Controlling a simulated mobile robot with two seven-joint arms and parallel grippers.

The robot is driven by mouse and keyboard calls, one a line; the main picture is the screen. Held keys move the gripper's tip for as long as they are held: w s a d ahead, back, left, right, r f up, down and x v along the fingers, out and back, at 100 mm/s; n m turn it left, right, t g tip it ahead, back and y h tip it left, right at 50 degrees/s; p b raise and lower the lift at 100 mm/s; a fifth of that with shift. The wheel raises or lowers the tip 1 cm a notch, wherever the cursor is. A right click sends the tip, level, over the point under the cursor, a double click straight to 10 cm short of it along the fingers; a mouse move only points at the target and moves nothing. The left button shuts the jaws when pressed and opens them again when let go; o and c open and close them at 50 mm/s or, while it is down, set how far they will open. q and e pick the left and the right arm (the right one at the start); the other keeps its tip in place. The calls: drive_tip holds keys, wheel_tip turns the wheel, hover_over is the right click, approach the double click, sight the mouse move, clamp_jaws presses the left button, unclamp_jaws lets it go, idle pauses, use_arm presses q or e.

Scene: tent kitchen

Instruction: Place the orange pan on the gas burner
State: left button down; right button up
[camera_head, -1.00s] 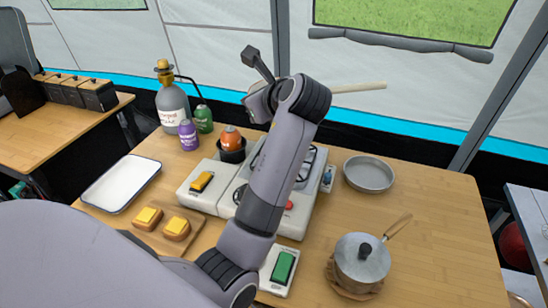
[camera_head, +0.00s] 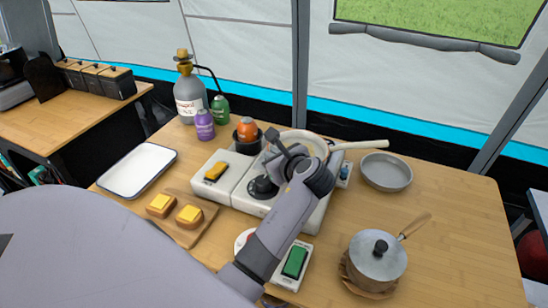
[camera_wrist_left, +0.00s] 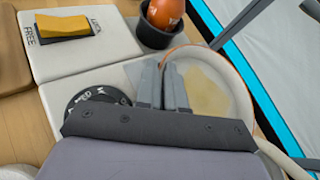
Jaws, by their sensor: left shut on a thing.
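The orange pan (camera_head: 304,137) shows a cream inside and a pale handle pointing right. In the left wrist view the pan (camera_wrist_left: 238,85) has an orange rim. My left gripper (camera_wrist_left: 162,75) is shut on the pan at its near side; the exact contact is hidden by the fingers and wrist. My right gripper is not in view.
An orange bottle in a dark cup (camera_head: 247,130) stands close behind the stove. A grey pan (camera_head: 386,171) lies to the right, with a lidded pot (camera_head: 377,260) in front. A gas bottle (camera_head: 188,95), white tray (camera_head: 138,170) and bread board (camera_head: 180,225) are left.

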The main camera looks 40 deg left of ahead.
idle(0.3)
use_arm(q)
drive_tip(key=c, duration=1.2)
unclamp_jaws()
drive_tip(key=shift+f, duration=0.15)
drive_tip(key=shift+c, duration=0.2)
